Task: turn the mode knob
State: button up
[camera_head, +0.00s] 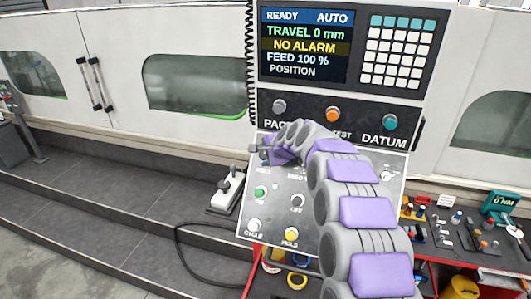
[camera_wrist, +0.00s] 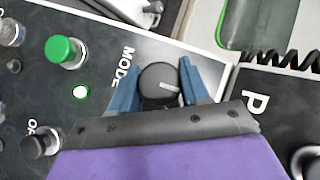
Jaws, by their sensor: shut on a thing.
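The mode knob (camera_wrist: 158,84) is a round black knob with a white pointer line, beside the word MODE in the wrist view. In the head view my gripper (camera_head: 267,153) is at the upper left of the sloped control panel (camera_head: 312,234). The knob is hidden there by my gripper and arm.
A green button (camera_wrist: 64,51) and a black knob (camera_wrist: 40,145) are left of the fingers in the wrist view. A screen (camera_head: 303,45) reads READY, AUTO, NO ALARM. A cart with tools (camera_head: 475,240) stands at right. Grey steps (camera_head: 120,215) lie at left.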

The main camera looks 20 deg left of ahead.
jog(key=shift+s+a+f, duration=0.1)
jog(key=shift+f, duration=0.05)
jog(key=o, duration=0.8)
jog(key=shift+c, duration=0.2)
jog(key=shift+o, duration=1.1)
jog(key=shift+a, duration=0.15)
jog(key=shift+d+r, duration=0.2)
jog(key=shift+r, duration=0.1)
jog(key=b+v, duration=0.3)
jog(key=v, duration=1.3)
jog(key=shift+s+r, duration=0.15)
jog(key=shift+r, duration=0.05)
